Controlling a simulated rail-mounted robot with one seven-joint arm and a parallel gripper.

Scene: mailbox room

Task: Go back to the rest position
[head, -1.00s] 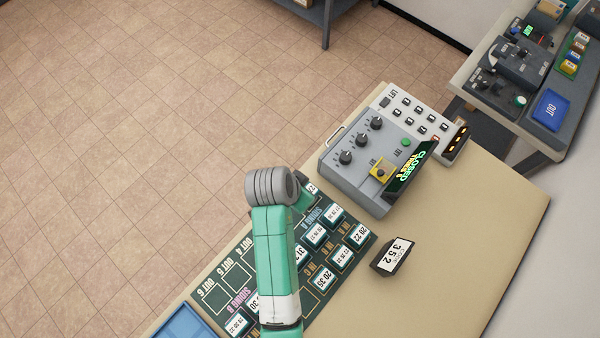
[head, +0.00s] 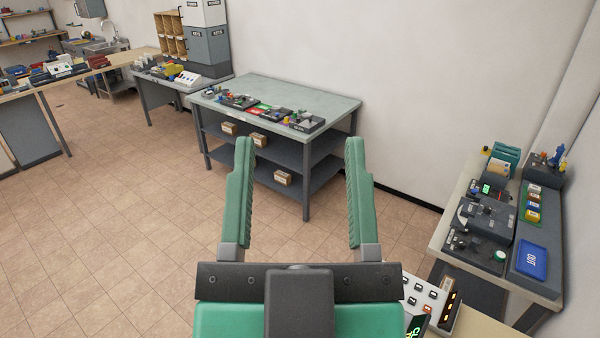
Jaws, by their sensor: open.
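My gripper (head: 300,150) is in the lower middle of the head view, raised in front of the camera. Its two green fingers stand wide apart with nothing between them. Its dark palm bar and green wrist hide much of the near table. A corner of the grey and white control panel (head: 432,303) with its buttons shows at the lower right, beside my gripper.
A grey shelved table (head: 330,97) with several devices on top stands against the far wall. A side bench at the right holds dark devices and a blue OUT tray (head: 532,262). Open tiled floor (head: 130,200) lies at the left.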

